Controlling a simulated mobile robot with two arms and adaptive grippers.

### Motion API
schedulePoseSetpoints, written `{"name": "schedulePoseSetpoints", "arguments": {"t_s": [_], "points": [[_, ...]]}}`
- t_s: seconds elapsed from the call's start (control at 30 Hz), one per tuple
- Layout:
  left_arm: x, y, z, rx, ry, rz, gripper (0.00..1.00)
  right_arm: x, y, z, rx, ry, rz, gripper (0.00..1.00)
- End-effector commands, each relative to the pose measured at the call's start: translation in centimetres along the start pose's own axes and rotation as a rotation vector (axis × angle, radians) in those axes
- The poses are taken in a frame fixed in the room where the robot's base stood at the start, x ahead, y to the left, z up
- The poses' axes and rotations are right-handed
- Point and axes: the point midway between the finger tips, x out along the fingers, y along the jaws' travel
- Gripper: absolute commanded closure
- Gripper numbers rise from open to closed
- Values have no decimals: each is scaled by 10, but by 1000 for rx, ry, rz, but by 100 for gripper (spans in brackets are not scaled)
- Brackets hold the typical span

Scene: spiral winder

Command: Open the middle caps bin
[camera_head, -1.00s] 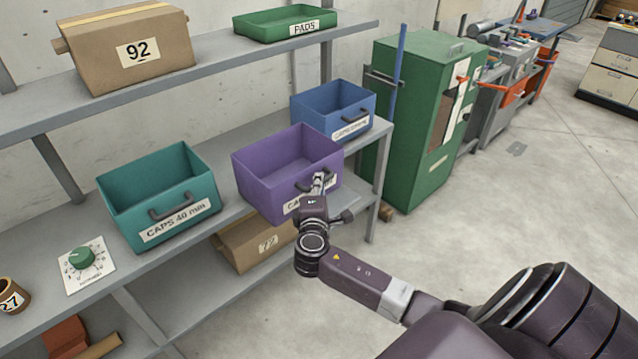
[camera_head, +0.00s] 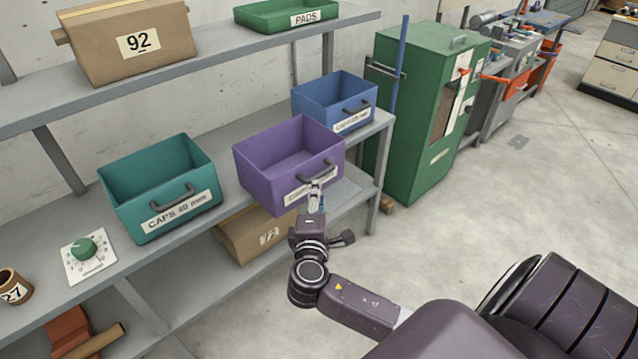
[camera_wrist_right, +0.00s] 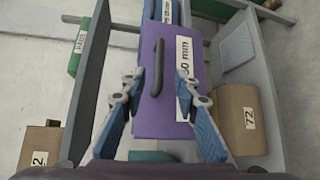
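The middle caps bin is the purple bin (camera_head: 262,180), between a teal and a blue one. Its front stands out past the shelf's front edge, and its top is open. Its dark handle (camera_head: 318,172) is on the front, above a white label partly hidden by my gripper. My right gripper (camera_head: 315,187) is just in front of and below the handle. In the right wrist view, the fingers (camera_wrist_right: 157,80) are spread on both sides of the handle (camera_wrist_right: 158,60), with gaps, holding nothing. My left gripper is not in view.
The teal bin (camera_head: 160,205) and blue bin (camera_head: 335,100) sit on the same grey shelf (camera_head: 235,212). A cardboard box (camera_head: 248,242) marked 72 is below the purple bin. A green cabinet (camera_head: 420,130) stands to the right. The floor in front is clear.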

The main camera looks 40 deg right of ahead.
Motion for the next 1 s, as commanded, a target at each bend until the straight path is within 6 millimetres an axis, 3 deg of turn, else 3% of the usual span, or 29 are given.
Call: {"name": "schedulePoseSetpoints", "arguments": {"t_s": [0.1, 0.23, 0.83, 0.93, 1.0], "points": [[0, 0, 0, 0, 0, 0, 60, -18, -1, -1, 0, 3, -2, 72], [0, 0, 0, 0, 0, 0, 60, -27, 0, 0, -1, 0, 0, 72], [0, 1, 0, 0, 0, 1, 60, -28, -1, 0, -1, 1, -2, 72], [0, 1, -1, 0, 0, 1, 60, -26, -18, -4, -7, 14, -33, 72], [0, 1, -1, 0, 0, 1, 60, -23, -46, -10, -15, 33, -86, 72]]}}
